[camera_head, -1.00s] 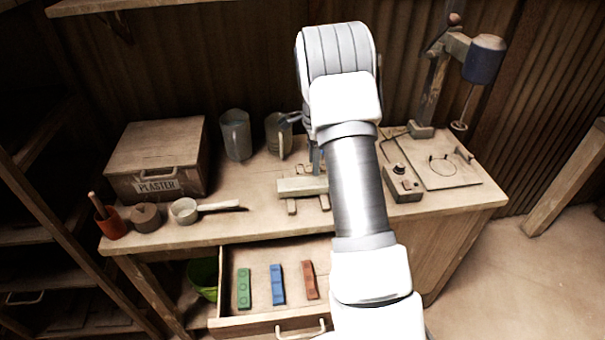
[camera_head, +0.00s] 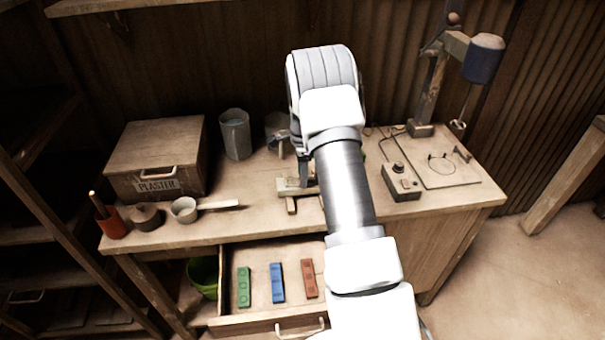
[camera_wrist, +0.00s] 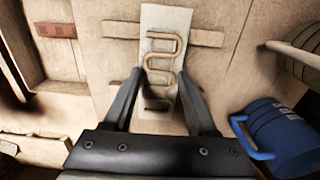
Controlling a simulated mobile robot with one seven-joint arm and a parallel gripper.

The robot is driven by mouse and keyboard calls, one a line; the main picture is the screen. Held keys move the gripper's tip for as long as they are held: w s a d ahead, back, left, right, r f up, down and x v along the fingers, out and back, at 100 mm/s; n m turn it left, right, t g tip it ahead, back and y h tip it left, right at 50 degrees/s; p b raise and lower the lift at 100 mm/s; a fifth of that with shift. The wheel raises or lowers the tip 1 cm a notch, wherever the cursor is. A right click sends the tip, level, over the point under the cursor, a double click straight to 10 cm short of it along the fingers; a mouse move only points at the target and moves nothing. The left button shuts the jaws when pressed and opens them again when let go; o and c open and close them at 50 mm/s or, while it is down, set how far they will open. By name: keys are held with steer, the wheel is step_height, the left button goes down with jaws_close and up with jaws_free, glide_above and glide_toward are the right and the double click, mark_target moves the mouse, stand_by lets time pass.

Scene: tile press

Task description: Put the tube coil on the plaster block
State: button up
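The tube coil (camera_wrist: 162,60) is a tan serpentine tube in the wrist view. It lies over the face of the pale plaster block (camera_wrist: 155,18), lengthwise along it. I cannot tell whether the coil's full length touches the block. My gripper (camera_wrist: 160,73) is open, with one dark finger on each side of the coil and block; small gaps show beside the coil. The block rests across a wooden frame (camera_wrist: 205,38). In the head view, my arm hides the coil and most of the frame (camera_head: 287,187).
The open drawer (camera_head: 262,322) holds green (camera_head: 244,287), blue (camera_head: 277,283) and red (camera_head: 309,278) bars. A plaster box (camera_head: 157,160) stands left, and a control box (camera_head: 401,181) right.

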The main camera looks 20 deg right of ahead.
steer(key=o, duration=0.4)
steer(key=s+a+r+n+t, duration=0.1)
steer(key=s+a+r+n, duration=0.1)
steer(key=r, duration=0.9)
steer(key=s+a+r+n, duration=0.2)
steer(key=r, duration=0.8)
steer(key=s+a+r+n+t, duration=0.2)
steer(key=s+a+r+n, duration=0.35)
steer(key=s+r, duration=0.3)
steer(key=s+a+n+t, duration=0.1)
steer(key=s+a+n, duration=0.2)
steer(key=s+n, duration=0.3)
steer(key=s+a+n+t, duration=0.1)
steer(key=s+a+n, duration=0.3)
steer(key=s, duration=1.1)
steer(key=shift+f+n+t, duration=0.25)
steer(key=shift+n+t, duration=0.05)
steer(key=shift+n, duration=0.55)
